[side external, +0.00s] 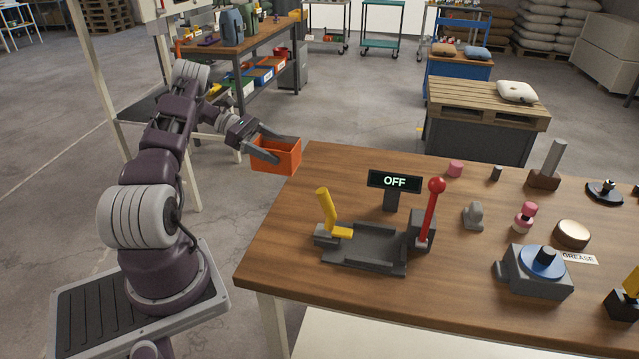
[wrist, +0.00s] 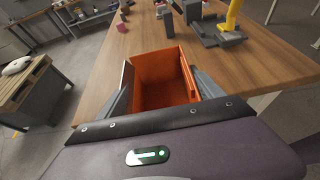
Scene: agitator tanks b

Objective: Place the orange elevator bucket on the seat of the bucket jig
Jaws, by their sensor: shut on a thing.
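The orange elevator bucket (side external: 274,158) is an open-topped box, held in the air just off the left edge of the table in the side view. My gripper (side external: 272,146) is shut on it, with a finger on each side. In the wrist view the bucket (wrist: 160,85) sits between the fingers, its open inside facing the camera. A grey fixture (side external: 365,250), which looks like the bucket jig, stands on the table to the lower right of the bucket. It has a low flat seat, a yellow handle (side external: 325,208) at left and a red-knobbed lever (side external: 431,212) at right. Its seat looks empty.
A sign reading OFF (side external: 394,181) stands behind the fixture. Right of it are a grey block with a blue disc (side external: 543,262), a pink-topped piece (side external: 523,217) and several small parts. The wooden table (side external: 285,235) is clear at its left end.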

